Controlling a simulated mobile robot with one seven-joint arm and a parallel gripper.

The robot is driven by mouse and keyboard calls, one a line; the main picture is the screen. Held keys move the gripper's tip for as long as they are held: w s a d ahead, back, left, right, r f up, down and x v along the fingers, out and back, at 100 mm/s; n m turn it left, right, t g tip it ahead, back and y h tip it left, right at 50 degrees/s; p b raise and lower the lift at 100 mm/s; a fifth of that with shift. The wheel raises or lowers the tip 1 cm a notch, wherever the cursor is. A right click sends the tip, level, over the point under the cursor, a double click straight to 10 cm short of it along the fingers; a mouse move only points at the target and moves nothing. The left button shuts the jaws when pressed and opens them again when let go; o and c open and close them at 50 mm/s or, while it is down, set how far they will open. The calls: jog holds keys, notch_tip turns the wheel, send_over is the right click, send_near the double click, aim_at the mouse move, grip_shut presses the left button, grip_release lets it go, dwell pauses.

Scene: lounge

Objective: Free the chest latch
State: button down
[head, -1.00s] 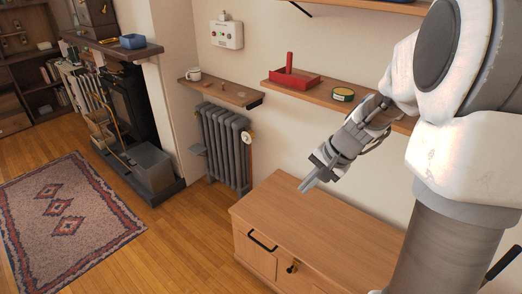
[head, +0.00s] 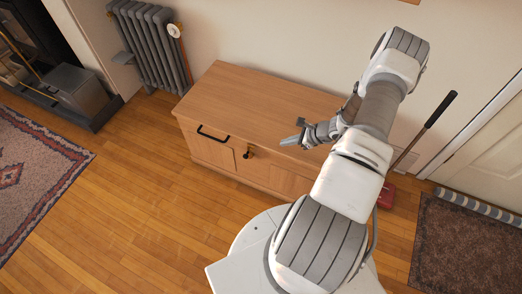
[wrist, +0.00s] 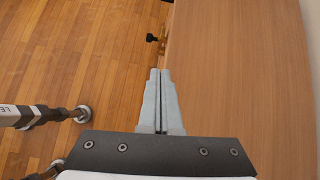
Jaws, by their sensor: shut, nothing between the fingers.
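The wooden chest (head: 255,93) stands against the wall, with a black bar handle (head: 213,134) on its front left. The latch (head: 248,153), a small dark knob on a brass-coloured plate, sits on the chest front to the right of the handle. In the wrist view the latch (wrist: 155,39) shows at the chest's front edge, ahead of my fingertips. My gripper (head: 284,141) is shut and empty, over the chest's front edge to the right of the latch. In the wrist view its fingers (wrist: 160,72) lie together, apart from the latch.
A grey radiator (head: 151,47) stands left of the chest. A long-handled tool with a red base (head: 386,194) stands right of it, near the door (head: 491,141) and a dark mat (head: 464,249). The wood floor (head: 135,190) before the chest is clear.

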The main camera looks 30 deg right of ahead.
jog(key=f, duration=0.1)
jog(key=s+f+m, duration=0.1)
jog(key=f, duration=0.1)
jog(key=shift+f, duration=0.2)
jog(key=b, duration=0.3)
send_near(261, 148)
jog(key=a+x, duration=0.1)
jog(key=x, duration=0.7)
jog(key=shift+s+a+r, duration=0.25)
jog(key=shift+a+r, duration=0.1)
